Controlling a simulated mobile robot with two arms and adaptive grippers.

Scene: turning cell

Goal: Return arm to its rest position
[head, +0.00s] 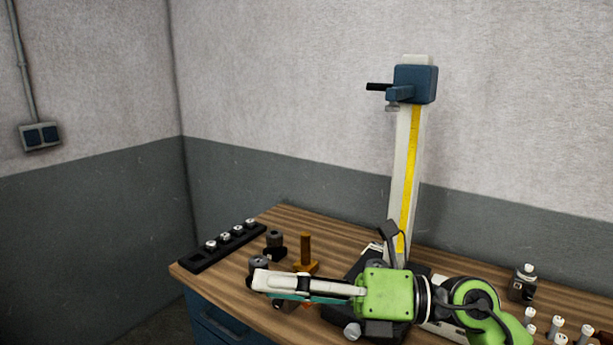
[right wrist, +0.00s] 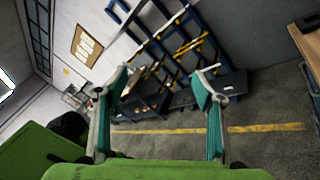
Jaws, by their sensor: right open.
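My right arm comes in from the lower right of the head view, with a green wrist body. Its gripper (head: 262,282) points left above the wooden bench, in front of the height gauge. In the right wrist view the two teal-padded fingers (right wrist: 160,85) stand wide apart with nothing between them. Behind them are the room's floor and a blue rack, some way off. My left gripper is in neither view.
A height gauge (head: 404,180) stands on the wooden bench (head: 215,268). A black rack (head: 222,249) with white-topped pieces lies at the left edge. A brown post (head: 305,252) stands near the gripper.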

